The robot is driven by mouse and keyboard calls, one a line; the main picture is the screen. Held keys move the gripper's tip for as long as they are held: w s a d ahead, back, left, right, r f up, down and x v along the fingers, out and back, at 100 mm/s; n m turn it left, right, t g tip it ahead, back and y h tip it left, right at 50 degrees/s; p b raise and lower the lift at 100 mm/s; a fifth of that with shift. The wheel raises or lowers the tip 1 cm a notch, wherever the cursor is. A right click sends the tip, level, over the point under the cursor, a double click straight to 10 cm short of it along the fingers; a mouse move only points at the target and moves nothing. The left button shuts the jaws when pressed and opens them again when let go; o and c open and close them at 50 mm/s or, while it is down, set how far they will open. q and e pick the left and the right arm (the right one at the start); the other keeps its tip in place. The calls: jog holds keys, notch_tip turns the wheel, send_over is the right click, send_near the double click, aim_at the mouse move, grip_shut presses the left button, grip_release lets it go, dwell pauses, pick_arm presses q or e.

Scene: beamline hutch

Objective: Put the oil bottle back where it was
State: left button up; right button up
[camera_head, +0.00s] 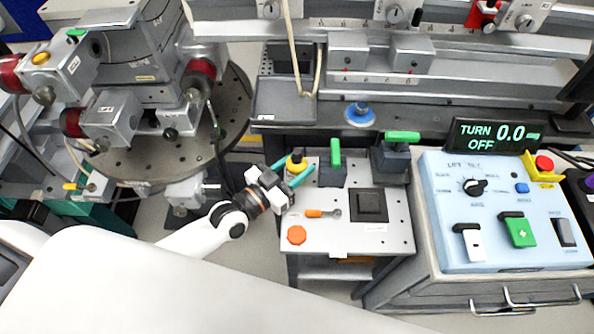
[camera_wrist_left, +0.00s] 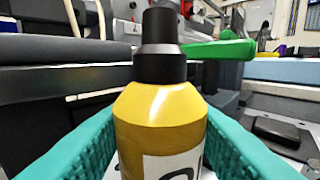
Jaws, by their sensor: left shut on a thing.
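The oil bottle (camera_head: 296,165) is yellow with a black cap and stands upright at the back left of the small grey perforated table (camera_head: 372,240). My left gripper (camera_head: 292,174) reaches in from the left, its teal fingers on either side of the bottle, shut on it. In the left wrist view the bottle (camera_wrist_left: 160,115) fills the middle, upright between both fingers, with part of a white label showing. Its base is hidden, so I cannot tell whether it touches the table top. My right gripper is not in view.
On the table are a green-handled block (camera_head: 334,165), a black square block (camera_head: 369,205), an orange-handled tool (camera_head: 322,213) and an orange knob (camera_head: 297,235). A second green-handled block (camera_head: 393,158) stands behind. A light-blue control panel (camera_head: 500,210) is at right, a round perforated stage (camera_head: 160,150) at left.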

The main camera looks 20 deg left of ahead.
pick_arm(q)
jog(key=shift+f, duration=0.8)
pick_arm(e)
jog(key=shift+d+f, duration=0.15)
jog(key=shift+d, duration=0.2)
pick_arm(q)
jog(key=shift+f, duration=0.15)
jog(key=o, duration=1.1)
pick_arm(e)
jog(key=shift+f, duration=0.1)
